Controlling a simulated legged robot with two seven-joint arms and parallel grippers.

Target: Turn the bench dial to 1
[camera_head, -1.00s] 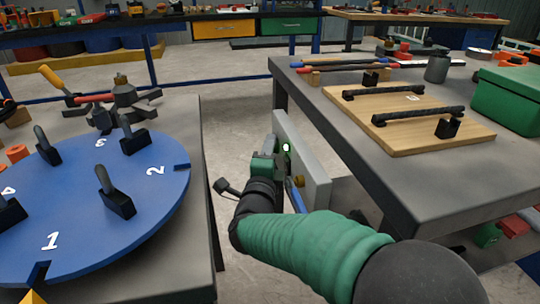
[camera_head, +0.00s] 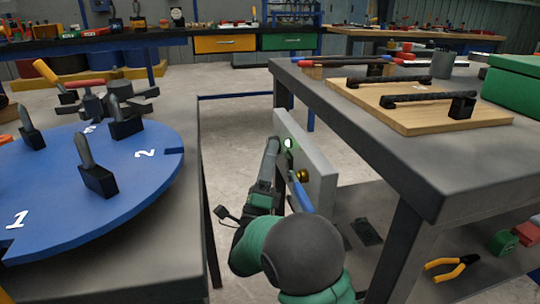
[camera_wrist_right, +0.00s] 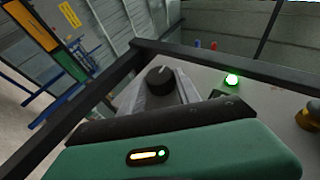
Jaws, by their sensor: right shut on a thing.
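A grey upright panel (camera_head: 308,165) with a lit green lamp and a yellow-ringed button stands between the two benches. In the right wrist view a black round knob (camera_wrist_right: 160,80) with a pale pointer mark sits on this panel. My right gripper (camera_head: 277,152) is at the panel's left face. In the right wrist view its grey fingers (camera_wrist_right: 160,92) are shut around the knob. No numbers show around the knob. A blue disc (camera_head: 100,190) marked 1 and 2, with several black upright handles, lies on the left bench. My left gripper is not in view.
The right bench (camera_head: 400,150) carries a wooden board (camera_head: 420,112) with black handles and a green box (camera_head: 512,82). Its leg and lower shelf are close to my right arm. The left bench's edge (camera_head: 195,200) is left of the arm. Open floor lies beyond the panel.

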